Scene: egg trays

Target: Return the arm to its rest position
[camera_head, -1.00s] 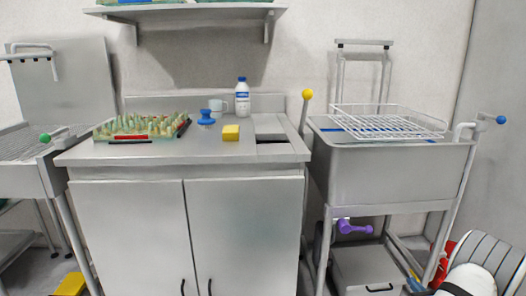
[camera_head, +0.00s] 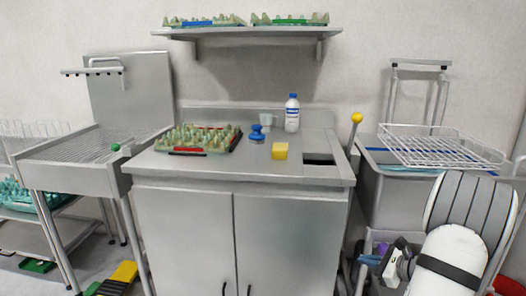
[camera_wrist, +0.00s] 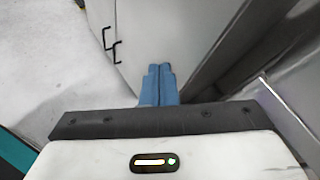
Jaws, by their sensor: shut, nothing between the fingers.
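My gripper (camera_wrist: 160,68) shows in the wrist view as two blue fingers side by side, closed together with nothing between them. In the head view my white arm (camera_head: 452,262) with a black band is folded at the lower right, in front of the sink cart on the right.
The counter (camera_head: 215,172) holds an egg tray (camera_head: 178,150), a blue knob-topped item (camera_head: 257,134), a yellow block (camera_head: 280,151) and a white bottle (camera_head: 292,113). A sink cart (camera_head: 395,200) with a wire rack (camera_head: 440,147) stands right. A drainboard table (camera_head: 85,150) stands left.

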